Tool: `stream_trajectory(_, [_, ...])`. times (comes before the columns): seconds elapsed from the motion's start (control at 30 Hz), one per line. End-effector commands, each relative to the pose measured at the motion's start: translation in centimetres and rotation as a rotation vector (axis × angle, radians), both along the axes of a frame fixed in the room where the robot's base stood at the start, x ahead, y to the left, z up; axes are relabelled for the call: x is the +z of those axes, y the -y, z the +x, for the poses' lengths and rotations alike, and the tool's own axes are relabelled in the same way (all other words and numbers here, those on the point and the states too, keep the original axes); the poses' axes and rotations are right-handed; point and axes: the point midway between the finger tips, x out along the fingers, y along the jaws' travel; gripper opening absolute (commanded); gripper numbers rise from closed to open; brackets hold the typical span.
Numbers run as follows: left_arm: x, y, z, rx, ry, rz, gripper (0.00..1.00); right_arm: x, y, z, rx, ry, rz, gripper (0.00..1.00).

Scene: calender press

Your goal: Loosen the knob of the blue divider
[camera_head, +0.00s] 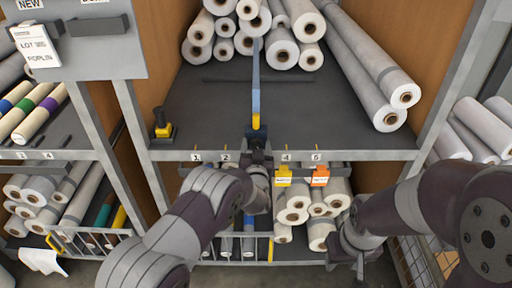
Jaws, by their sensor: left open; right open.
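The blue divider (256,85) stands as a thin upright strip on the dark shelf, running back toward the stacked rolls. Its front end has a yellow part (256,121) near the shelf's front edge. My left gripper (258,146) is right at this front end, just below the yellow part, and is open. The divider's knob is not clearly visible; the gripper covers that spot, and I cannot tell whether the fingers are around it or touch it. My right gripper (359,268) is open, low at the right in front of the lower rolls, away from the divider.
White rolls (285,52) lie at the back and right of the shelf (205,108). A yellow-and-black device (162,122) stands at the left. The shelf's middle is largely clear.

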Motion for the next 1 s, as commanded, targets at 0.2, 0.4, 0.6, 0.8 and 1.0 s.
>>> stream_trajectory(0.2, [0.0,0.0,0.0,0.0,0.0,0.0,0.13,0.0,0.0,0.0,0.0,0.0,0.0,0.43])
stream_trajectory(0.4, [0.0,0.0,0.0,0.0,0.0,-0.005,0.09,-0.1,0.0,0.0,0.0,0.0,0.0,0.43])
stream_trajectory(0.6, [-0.2,0.0,0.0,0.0,0.001,-0.055,0.09,-0.9,0.0,0.0,0.0,0.0,0.0,0.43])
stream_trajectory(0.8, [-0.4,0.1,0.0,0.0,0.003,-0.185,0.09,-2.7,0.0,0.0,0.0,0.0,0.0,0.43])
stream_trajectory(1.0, [-0.6,0.1,0.0,0.0,0.002,-0.368,0.09,-5.0,0.0,0.0,0.0,0.0,0.0,0.43])
